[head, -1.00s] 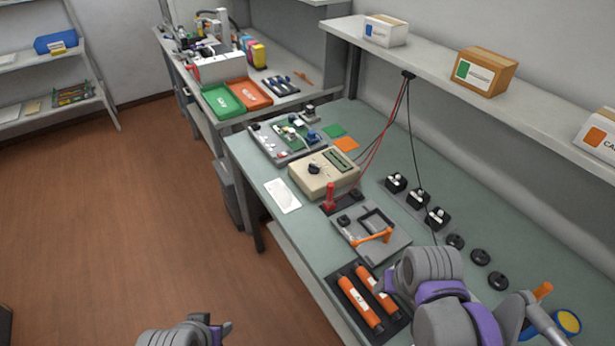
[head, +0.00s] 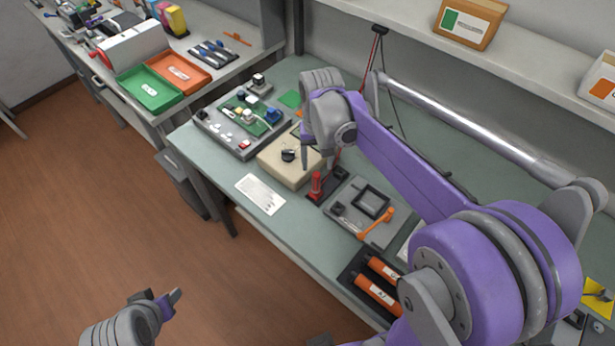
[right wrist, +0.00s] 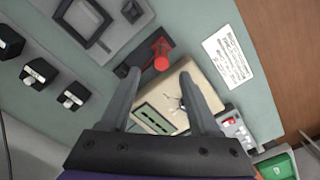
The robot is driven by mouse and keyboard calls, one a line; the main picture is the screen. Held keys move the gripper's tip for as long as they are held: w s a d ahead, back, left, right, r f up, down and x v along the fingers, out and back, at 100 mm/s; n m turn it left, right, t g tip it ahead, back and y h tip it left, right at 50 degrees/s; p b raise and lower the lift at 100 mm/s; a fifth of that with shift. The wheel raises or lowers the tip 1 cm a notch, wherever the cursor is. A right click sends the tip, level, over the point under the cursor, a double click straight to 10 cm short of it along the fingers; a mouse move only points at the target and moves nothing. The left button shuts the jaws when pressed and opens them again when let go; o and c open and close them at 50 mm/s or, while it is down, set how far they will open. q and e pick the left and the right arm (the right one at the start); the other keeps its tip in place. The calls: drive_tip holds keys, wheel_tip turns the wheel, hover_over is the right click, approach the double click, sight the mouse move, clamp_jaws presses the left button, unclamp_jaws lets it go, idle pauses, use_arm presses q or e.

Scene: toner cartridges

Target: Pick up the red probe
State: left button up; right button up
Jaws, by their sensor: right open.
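The red probe (head: 316,187) stands upright in a black holder (head: 328,190) beside the beige meter (head: 283,166). In the right wrist view the red probe (right wrist: 161,56) shows from above, just beyond my fingertips. My right gripper (head: 322,158) is open and empty, above the meter and probe. In the right wrist view the open gripper (right wrist: 158,82) has the meter (right wrist: 185,90) below and between its fingers, clear of the probe. My left gripper (head: 170,300) is low at the left, over the floor; its jaw opening is unclear.
A grey fixture with an orange handle (head: 376,223) lies right of the probe, with orange cartridges (head: 376,296) nearer. A white card (head: 261,194) lies at the front edge. A circuit board station (head: 242,122) is behind the meter. A shelf overhangs the bench.

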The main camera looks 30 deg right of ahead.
sight(318, 173)
drive_tip(key=f, duration=0.3)
drive_tip(key=shift+s+f, duration=0.2)
drive_tip(key=shift+f, duration=0.2)
drive_tip(key=f, duration=0.5)
drive_tip(key=shift+a+f, duration=0.2)
drive_tip(key=shift+f, duration=0.15)
drive_tip(key=shift+s, duration=0.1)
clamp_jaws()
